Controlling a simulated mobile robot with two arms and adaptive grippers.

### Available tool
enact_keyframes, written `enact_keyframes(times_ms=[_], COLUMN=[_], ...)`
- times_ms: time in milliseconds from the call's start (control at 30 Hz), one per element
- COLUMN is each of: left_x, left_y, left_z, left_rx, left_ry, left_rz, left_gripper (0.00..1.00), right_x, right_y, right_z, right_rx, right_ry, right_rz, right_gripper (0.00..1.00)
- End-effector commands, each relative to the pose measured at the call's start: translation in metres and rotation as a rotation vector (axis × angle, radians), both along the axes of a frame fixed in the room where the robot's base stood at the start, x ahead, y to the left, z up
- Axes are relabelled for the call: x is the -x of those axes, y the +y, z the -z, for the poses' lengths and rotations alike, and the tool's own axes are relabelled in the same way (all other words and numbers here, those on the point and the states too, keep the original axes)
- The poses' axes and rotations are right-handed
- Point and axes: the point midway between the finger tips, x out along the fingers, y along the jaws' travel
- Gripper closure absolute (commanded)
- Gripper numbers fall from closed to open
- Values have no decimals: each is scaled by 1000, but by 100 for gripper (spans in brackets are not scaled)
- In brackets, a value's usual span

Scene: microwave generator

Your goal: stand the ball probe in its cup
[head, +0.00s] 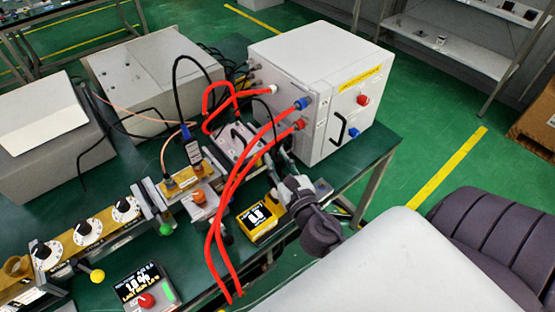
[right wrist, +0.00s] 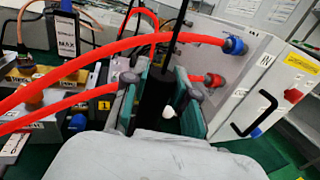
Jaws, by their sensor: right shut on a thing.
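My right gripper (head: 287,188) is over the front right of the bench, just in front of the white cabinet. In the right wrist view its two teal-padded fingers (right wrist: 165,98) are closed on a dark, upright rod-like thing, which I take to be the ball probe (right wrist: 153,92). A small white ball (right wrist: 168,112) shows between the fingers, low down. In the head view the gripper mostly hides the held thing. A tan cup-like holder (head: 16,267) stands at the far left of the bench; I cannot tell if it is the probe's cup. My left gripper is not in view.
The white cabinet (head: 300,78) with red and blue plugs stands behind my gripper. Red hoses (head: 228,190) arch close on the left. A yellow meter (head: 258,220), a row of black dials (head: 88,231) and a display box (head: 140,285) crowd the bench (head: 365,170).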

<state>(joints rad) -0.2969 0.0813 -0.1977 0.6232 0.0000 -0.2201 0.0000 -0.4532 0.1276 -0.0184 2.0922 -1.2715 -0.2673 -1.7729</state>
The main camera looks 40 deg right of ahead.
Motion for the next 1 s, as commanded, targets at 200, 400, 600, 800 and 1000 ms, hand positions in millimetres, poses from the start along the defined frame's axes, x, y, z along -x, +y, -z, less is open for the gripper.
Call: enact_keyframes(times_ms=[200, 400, 600, 800, 1000], left_x=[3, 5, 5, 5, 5], left_y=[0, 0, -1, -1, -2], left_z=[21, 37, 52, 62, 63], left_rx=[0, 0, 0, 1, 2], left_ry=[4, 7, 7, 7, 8], left_rz=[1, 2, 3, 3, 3], left_gripper=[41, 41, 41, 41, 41], right_x=[0, 0, 0, 0, 0], right_y=[0, 0, 0, 0, 0], right_z=[22, 38, 54, 64, 65], right_rx=[0, 0, 0, 0, 0], right_ry=[-1, -1, -1, -2, -2], right_rz=[0, 0, 0, 0, 0], right_gripper=[100, 100, 100, 100, 100])
